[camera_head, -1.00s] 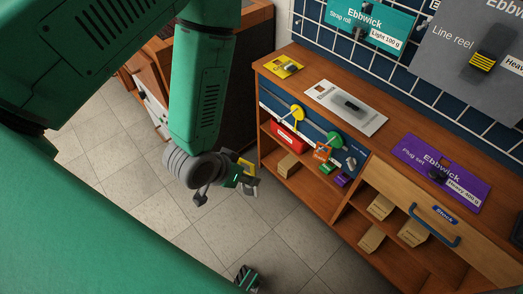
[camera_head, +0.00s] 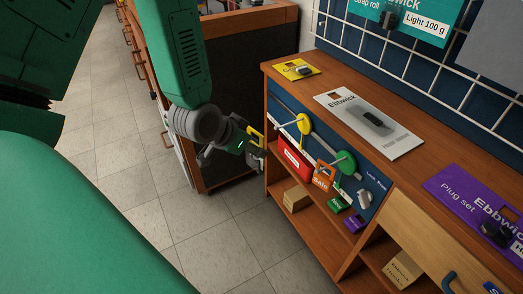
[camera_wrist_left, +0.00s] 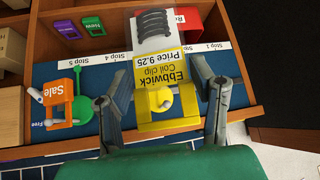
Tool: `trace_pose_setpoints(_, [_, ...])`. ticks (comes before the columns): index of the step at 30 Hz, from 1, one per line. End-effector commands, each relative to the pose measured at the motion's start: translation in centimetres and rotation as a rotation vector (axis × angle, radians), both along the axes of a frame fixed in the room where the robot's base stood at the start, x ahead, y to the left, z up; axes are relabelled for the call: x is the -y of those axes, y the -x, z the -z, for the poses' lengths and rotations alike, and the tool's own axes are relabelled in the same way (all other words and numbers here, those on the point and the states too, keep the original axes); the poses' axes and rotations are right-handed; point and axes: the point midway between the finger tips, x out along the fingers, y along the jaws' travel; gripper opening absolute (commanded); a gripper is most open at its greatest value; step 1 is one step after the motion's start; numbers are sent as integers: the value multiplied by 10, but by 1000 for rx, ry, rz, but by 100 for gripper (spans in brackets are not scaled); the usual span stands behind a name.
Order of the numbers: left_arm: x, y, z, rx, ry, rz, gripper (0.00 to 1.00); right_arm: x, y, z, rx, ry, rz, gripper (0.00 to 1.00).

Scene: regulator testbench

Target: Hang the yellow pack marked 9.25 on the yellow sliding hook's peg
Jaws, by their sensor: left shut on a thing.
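My left gripper (camera_head: 262,152) is shut on the yellow pack (camera_head: 255,137), just left of the testbench front. In the left wrist view the pack (camera_wrist_left: 165,73) is between the two fingers and reads "Ebbwick Coil clip Price 9.25", upside down, with dark coils on its white part. The yellow sliding hook (camera_head: 303,123) is on the blue front panel, its thin peg pointing left toward the gripper. In the wrist view the hook's yellow disc (camera_wrist_left: 160,98) shows through the pack's opening. Whether the peg passes through the opening I cannot tell. My right gripper is out of view.
A green hook (camera_head: 346,162) sits to the right on the panel, with an orange Sale pack (camera_head: 325,177) near it. A red box (camera_head: 294,157) is below the yellow hook. Small green and purple packs and cardboard boxes (camera_head: 296,198) are on the shelves. The floor left is clear.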

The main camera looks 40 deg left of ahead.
Motion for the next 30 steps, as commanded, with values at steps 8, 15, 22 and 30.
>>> trace_pose_setpoints(8, [-1,-9,3,2,3,0,1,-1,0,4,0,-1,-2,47])
trace_pose_setpoints(15, [10,-22,2,2,-4,0,1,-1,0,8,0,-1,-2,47])
trace_pose_setpoints(22, [13,-35,5,1,-2,0,1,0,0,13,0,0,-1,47])
trace_pose_setpoints(30, [17,-50,8,2,2,0,1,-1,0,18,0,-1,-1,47])
